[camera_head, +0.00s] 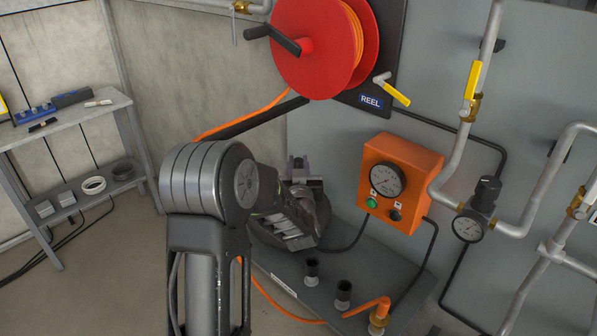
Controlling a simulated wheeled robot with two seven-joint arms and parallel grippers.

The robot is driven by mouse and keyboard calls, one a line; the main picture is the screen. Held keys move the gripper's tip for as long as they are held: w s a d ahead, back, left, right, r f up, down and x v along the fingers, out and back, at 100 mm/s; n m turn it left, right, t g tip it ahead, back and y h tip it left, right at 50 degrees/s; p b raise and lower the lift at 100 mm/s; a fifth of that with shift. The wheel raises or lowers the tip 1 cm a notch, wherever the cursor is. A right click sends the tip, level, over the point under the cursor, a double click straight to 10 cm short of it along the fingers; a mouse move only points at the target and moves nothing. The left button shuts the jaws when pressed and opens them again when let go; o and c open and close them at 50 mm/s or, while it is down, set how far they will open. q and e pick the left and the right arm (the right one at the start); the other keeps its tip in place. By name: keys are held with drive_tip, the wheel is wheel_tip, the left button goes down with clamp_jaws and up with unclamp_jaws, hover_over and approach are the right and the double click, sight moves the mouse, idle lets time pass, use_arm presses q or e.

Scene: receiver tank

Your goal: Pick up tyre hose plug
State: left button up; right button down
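An orange hose runs down from the red reel (318,45), passes behind my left arm, and comes out along the floor. Its orange end piece (372,305), which looks like the tyre hose plug, sits at a brass fitting (378,322) near the bottom edge. My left gripper (297,222) is above the left part of the dark grey base plate, up and left of the plug and apart from it. My arm's wrist partly hides it, so its finger opening is unclear. My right gripper is out of view.
Two black sockets (311,270) (343,293) stand on the base plate (405,285). An orange gauge box (400,182) hangs on the wall behind. Pipes with a regulator (485,195) are at the right. A shelf (75,135) with small items stands at the left.

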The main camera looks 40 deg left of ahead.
use_arm(q)
clamp_jaws()
idle(0.4)
wheel_tip(320, 180, up, 10)
drive_tip(key=shift+b, duration=0.4)
idle(0.5)
